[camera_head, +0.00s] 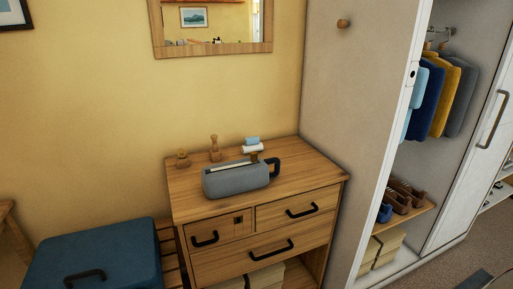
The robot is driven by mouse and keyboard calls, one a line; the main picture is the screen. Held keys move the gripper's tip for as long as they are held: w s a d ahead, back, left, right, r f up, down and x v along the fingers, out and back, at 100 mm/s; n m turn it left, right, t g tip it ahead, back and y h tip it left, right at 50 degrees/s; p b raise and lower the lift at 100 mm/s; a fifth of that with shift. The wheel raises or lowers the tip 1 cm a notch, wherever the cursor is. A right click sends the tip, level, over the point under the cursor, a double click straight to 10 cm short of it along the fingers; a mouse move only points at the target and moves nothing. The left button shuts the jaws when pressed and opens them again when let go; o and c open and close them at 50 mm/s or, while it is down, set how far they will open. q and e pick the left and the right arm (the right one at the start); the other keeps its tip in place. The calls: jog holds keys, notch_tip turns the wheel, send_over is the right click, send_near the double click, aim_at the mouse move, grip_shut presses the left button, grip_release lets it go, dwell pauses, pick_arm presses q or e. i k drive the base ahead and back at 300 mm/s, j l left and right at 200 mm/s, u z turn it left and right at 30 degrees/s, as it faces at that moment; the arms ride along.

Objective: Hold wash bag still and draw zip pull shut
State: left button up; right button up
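The grey wash bag (236,182) lies on top of the wooden chest of drawers (315,166), near its front edge. A pale strip with dark edges runs along the bag's top; whether this is an open gap is too small to tell. A black loop handle (275,170) sticks out at the bag's right end. A small brownish piece (254,158) shows at the right end of the strip; I cannot tell whether it is the zip pull. Neither of my grippers is in view, and nothing touches the bag.
Two small wooden items, one at left (182,159) and a taller one (214,149), stand behind the bag. A blue and white item (252,145) sits behind it too. A blue case (95,258) is at lower left. An open wardrobe (398,180) stands at right.

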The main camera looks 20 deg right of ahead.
aim_at(253, 155)
jog(key=i+l, duration=0.65)
jog(key=l, duration=0.15)
